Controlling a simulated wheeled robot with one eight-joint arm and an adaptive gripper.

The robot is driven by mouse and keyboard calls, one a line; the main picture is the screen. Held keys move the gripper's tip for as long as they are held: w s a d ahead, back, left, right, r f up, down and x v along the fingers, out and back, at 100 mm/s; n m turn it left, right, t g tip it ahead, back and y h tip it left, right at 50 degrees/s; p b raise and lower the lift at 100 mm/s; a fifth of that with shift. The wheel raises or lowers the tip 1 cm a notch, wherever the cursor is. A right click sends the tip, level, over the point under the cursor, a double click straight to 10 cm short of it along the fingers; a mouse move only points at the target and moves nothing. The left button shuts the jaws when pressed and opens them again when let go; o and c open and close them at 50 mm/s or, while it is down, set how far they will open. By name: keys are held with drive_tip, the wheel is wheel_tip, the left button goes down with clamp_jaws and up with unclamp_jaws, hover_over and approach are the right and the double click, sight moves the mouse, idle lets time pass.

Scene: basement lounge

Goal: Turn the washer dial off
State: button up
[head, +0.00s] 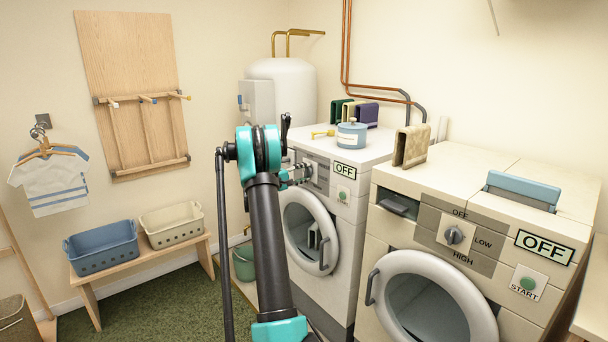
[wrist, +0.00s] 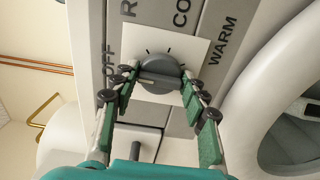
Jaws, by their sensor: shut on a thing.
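The washer (head: 345,205) is the white front-loader at the back, in the middle of the head view. Its round grey dial (wrist: 163,66) has a raised bar and sits on a white plate. Words beside it read OFF, COLD and WARM, with one more partly cut off. My gripper (wrist: 158,80) has its green-padded fingers on both sides of the dial, shut on it. In the head view my gripper (head: 297,173) reaches the washer's panel and hides much of the dial. A sign (head: 345,169) on the washer reads OFF. Which word the dial points to is unclear.
A similar machine (head: 455,238) with OFF, LOW and HIGH stands at the right, its sign also OFF. A bench (head: 145,262) with baskets stands left.

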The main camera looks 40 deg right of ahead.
idle(0.4)
drive_tip(key=o, duration=1.2)
drive_tip(key=shift+c, duration=0.2)
drive_tip(key=shift+a, duration=0.1)
drive_tip(key=a, duration=1.1)
drive_tip(key=shift+s+a, duration=0.4)
drive_tip(key=shift+s, duration=0.05)
